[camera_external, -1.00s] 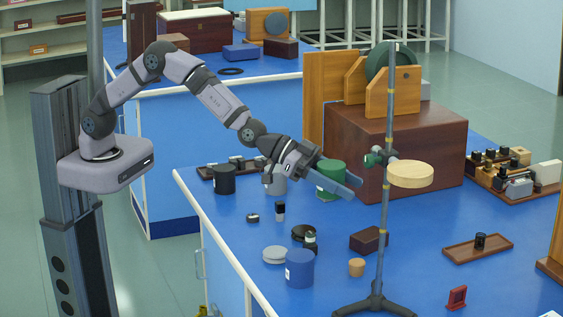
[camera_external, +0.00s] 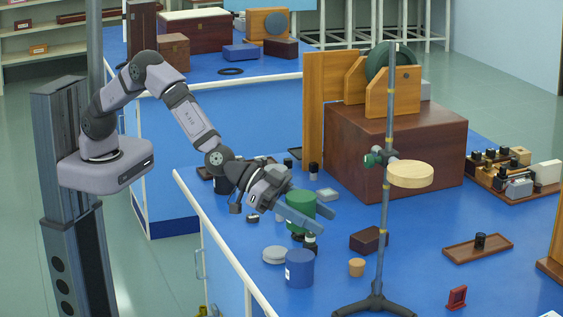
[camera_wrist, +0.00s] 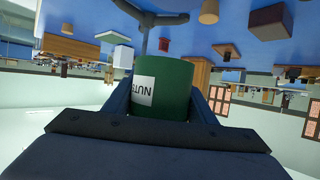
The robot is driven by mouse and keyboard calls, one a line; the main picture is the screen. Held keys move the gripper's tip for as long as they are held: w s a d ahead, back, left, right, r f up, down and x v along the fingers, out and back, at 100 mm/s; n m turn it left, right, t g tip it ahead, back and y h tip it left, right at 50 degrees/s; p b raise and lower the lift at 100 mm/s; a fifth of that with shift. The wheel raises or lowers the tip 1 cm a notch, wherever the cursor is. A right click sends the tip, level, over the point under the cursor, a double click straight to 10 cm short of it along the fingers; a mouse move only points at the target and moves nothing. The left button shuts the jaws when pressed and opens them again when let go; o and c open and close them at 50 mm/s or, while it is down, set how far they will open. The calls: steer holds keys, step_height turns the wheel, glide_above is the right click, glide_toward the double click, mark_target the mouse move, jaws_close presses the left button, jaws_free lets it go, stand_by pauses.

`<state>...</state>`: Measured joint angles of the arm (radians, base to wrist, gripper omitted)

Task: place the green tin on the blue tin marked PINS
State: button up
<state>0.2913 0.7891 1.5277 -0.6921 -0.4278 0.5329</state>
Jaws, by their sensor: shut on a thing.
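The green tin (camera_external: 301,207) is held between the fingers of my gripper (camera_external: 308,218), above the bench top. In the wrist view the green tin (camera_wrist: 175,88) fills the space between the fingers, and its white label reads NUTS, upside down. The blue tin (camera_external: 299,270) stands upright on the bench near its front edge, below the held tin in the picture. It has a small white label on its left side, too small to read. Nothing rests on the blue tin's top. I cannot make out the blue tin in the wrist view.
A pale round disc (camera_external: 275,255) lies left of the blue tin. A small dark bottle (camera_external: 310,243) stands behind it, and a cork-coloured piece (camera_external: 357,267) to its right. A tall stand (camera_external: 387,215) with a wooden disc rises to the right. A dark box (camera_external: 369,240) lies nearby.

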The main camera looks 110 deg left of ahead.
step_height(320, 180, down, 7)
steer(key=shift+p, duration=0.35)
stand_by(0.3)
steer(key=shift+f, duration=0.15)
steer(key=shift+f, duration=0.15)
steer(key=o, duration=1.1)
steer(key=shift+o, duration=0.2)
steer(key=b+v, duration=0.2)
steer(key=v, duration=1)
steer(key=shift+r, duration=0.25)
